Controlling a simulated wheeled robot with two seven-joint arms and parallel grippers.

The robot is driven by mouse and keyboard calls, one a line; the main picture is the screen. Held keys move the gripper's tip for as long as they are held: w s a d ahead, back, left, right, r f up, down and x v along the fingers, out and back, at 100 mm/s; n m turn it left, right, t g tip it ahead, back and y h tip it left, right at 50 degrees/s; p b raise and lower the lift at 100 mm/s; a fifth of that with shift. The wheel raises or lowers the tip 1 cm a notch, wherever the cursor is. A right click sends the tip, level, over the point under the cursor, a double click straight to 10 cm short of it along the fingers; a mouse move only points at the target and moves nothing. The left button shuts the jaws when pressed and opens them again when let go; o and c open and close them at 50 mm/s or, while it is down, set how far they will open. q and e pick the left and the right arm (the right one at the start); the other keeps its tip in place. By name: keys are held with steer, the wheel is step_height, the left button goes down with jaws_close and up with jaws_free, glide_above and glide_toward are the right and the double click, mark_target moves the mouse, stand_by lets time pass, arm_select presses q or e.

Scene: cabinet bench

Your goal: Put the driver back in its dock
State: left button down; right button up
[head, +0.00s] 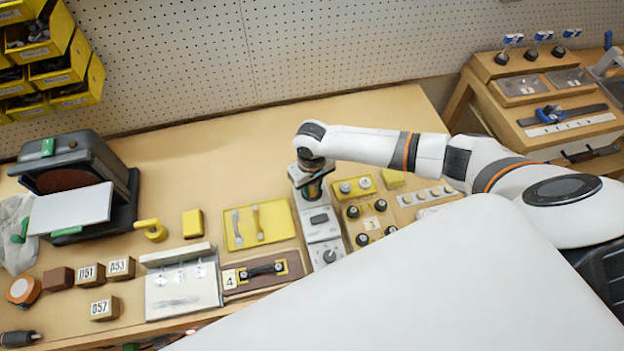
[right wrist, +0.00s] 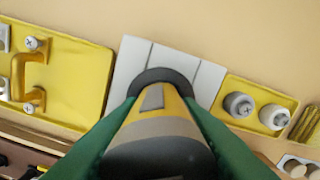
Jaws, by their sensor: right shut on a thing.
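The driver (right wrist: 160,135), with a yellow and dark grey body, is gripped between the green fingers of my right gripper (right wrist: 160,150). Its dark round nose points down at a white-grey panelled surface, which looks like the dock (right wrist: 205,75). In the head view my right gripper (head: 314,186) is over the back end of the white-grey dock unit (head: 322,228), and my wrist hides most of the driver. I cannot tell whether the nose touches the dock. My left gripper is not in view.
A yellow tray with handles (head: 275,222) lies left of the dock. A small yellow tray with two round parts (head: 345,193) and a knob panel (head: 353,228) stand close on its right. A dark machine (head: 75,165) is at the left. The bench behind is clear.

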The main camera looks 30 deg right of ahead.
stand_by(0.3)
steer(key=o, duration=1.4)
step_height(320, 180, up, 5)
steer(key=p, duration=0.5)
steer(key=shift+r, duration=1)
